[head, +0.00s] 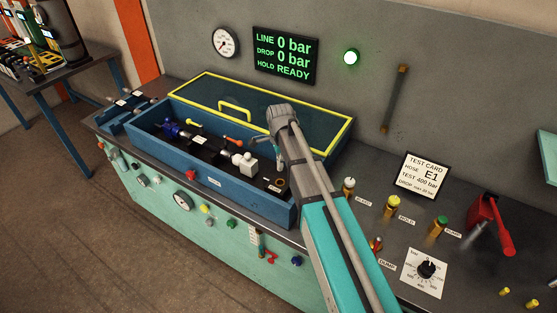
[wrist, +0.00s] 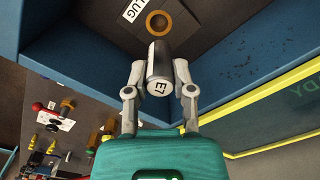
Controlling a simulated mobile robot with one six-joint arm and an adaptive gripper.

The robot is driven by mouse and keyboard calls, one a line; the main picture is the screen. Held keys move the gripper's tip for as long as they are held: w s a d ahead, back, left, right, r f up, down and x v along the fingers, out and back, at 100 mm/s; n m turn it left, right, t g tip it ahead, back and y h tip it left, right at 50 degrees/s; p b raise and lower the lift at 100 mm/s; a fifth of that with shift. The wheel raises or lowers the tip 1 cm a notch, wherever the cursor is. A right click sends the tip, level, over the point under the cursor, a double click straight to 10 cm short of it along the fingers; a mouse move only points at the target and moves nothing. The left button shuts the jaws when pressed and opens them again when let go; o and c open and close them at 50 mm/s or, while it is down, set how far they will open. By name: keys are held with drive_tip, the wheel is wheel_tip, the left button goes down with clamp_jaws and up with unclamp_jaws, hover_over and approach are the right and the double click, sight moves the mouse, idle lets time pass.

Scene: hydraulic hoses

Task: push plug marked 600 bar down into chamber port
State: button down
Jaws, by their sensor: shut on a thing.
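My gripper (wrist: 160,82) is shut on a dark cylindrical plug (wrist: 160,58) with a pale band that reads E7; no 600 bar marking shows on its visible side. The chamber port (wrist: 159,22), a brass-coloured ring in a dark block, lies just beyond the plug's far end in the wrist view. The plug looks apart from the ring, though the exact gap cannot be told. In the head view my gripper (head: 278,158) hangs over the right end of the blue open chamber (head: 235,200), and the held plug is hard to make out.
A white label ending in LUG (wrist: 136,8) sits beside the port. Chamber walls stand close around the gripper. The yellow-edged lid (head: 310,122) is open behind. Other fittings (head: 205,145) stand along the chamber. The display (head: 285,55) reads 0 bar and READY.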

sight(280, 170)
drive_tip(key=shift+f, duration=0.15)
drive_tip(key=shift+s+f+b, duration=0.1)
drive_tip(key=shift+f+b, duration=2.65)
drive_tip(key=shift+b, duration=0.1)
drive_tip(key=shift+d+f+b, duration=0.1)
drive_tip(key=shift+f+b, duration=1.7)
drive_tip(key=shift+f, duration=0.05)
drive_tip(key=shift+c, duration=2)
unclamp_jaws()
drive_tip(key=shift+r, duration=0.1)
drive_tip(key=shift+r, duration=0.1)
wheel_tip(280, 170, up, 9)
drive_tip(key=p, duration=0.9)
